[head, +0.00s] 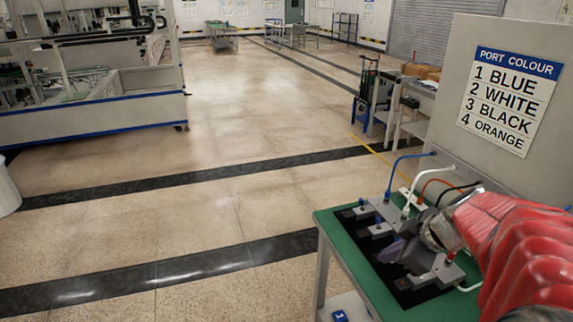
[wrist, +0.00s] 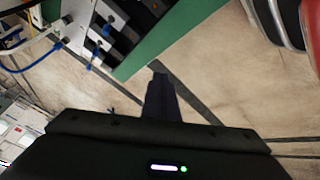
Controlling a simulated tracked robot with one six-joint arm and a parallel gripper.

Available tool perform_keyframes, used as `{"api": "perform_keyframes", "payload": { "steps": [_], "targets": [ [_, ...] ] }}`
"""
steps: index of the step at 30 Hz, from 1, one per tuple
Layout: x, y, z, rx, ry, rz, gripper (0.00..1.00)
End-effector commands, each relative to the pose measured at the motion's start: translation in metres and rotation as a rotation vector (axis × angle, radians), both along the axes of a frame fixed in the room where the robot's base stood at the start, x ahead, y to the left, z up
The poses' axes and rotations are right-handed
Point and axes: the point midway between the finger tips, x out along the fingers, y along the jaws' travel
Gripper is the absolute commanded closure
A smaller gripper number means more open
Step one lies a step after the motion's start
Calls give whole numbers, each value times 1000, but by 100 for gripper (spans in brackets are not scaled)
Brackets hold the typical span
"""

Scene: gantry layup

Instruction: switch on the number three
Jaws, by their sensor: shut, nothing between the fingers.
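A sign (head: 508,100) headed PORT COLOUR lists 1 blue, 2 white, 3 black, 4 orange. On the green table (head: 333,236) is a black board with several grey units (head: 375,229). Blue (head: 392,172), white (head: 409,198), orange (head: 426,184) and black (head: 458,188) cables rise at its back. My gripper (head: 392,252) is shut and empty over the board, hiding part of the units; which unit the black cable reaches is hidden. In the wrist view the shut fingers (wrist: 160,78) point past the green table edge (wrist: 150,45), with the units (wrist: 103,30) to the upper left.
A grey panel (head: 470,60) bearing the sign stands behind the table. A blue tag marked 1 (head: 339,316) lies below the tabletop. A blue-framed trolley (head: 366,95) stands farther back. The floor to the left is open.

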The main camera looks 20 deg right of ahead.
Motion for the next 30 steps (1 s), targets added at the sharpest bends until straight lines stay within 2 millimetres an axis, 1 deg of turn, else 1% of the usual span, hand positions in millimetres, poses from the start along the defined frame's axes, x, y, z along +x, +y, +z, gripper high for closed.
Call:
{"api": "perform_keyframes", "payload": {
  "steps": [1, 3, 6, 10, 14, 24, 30],
  "targets": [
    [-3, -17, -3, -12, -12, 3, 100],
    [-7, -36, -6, -40, -35, 22, 100],
    [-13, -61, -10, -78, -63, 45, 100],
    [-19, -82, -13, -117, -87, 66, 100],
    [-21, -89, -14, -133, -95, 77, 100],
    [-20, -88, -15, -134, -96, 79, 100],
    [-13, -88, -24, -132, -95, 80, 100]
  ]
}}
